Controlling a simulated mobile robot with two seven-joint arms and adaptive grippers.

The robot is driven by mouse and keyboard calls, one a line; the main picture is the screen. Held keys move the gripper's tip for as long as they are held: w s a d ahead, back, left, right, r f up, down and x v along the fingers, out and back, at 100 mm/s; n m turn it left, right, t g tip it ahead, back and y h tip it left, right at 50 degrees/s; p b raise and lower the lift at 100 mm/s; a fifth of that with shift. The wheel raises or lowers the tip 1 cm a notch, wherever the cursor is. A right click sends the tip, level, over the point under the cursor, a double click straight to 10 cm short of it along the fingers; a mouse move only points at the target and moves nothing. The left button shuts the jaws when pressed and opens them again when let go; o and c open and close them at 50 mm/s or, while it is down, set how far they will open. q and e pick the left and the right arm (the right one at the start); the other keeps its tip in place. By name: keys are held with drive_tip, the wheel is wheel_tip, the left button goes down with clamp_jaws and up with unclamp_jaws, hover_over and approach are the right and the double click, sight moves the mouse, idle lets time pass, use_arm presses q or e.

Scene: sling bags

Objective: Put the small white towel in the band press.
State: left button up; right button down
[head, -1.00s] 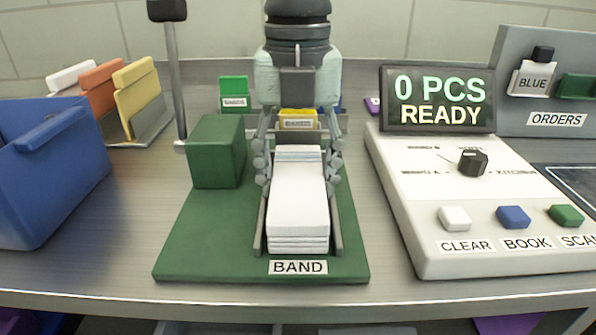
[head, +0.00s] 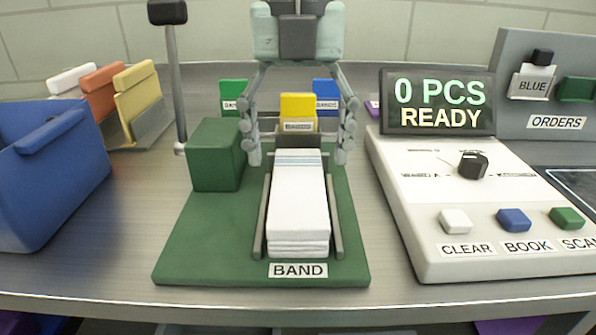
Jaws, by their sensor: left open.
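The small white towel (head: 299,205) is a folded white stack with pale blue-grey stripes at its far end. It lies in the band press (head: 195,250), a green base labelled BAND, between two grey side rails. A green block and a tall lever (head: 176,80) stand at the press's left side. My left gripper (head: 299,158) comes down from the top, its fingers spread wide at the far end of the towel. It is open and holds nothing. My right gripper is not in view.
Yellow, green and blue (head: 327,95) cards stand behind the press. A blue bin (head: 50,170) and a card rack (head: 140,115) are at left. A control panel (head: 480,215) with a screen reading "0 PCS READY" is at right.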

sight(298, 179)
use_arm(q)
wheel_tip(298, 179, up, 8)
drive_tip(key=shift+f, duration=0.25)
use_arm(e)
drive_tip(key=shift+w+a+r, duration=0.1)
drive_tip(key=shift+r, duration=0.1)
use_arm(q)
drive_tip(key=shift+c, duration=0.4)
idle(0.6)
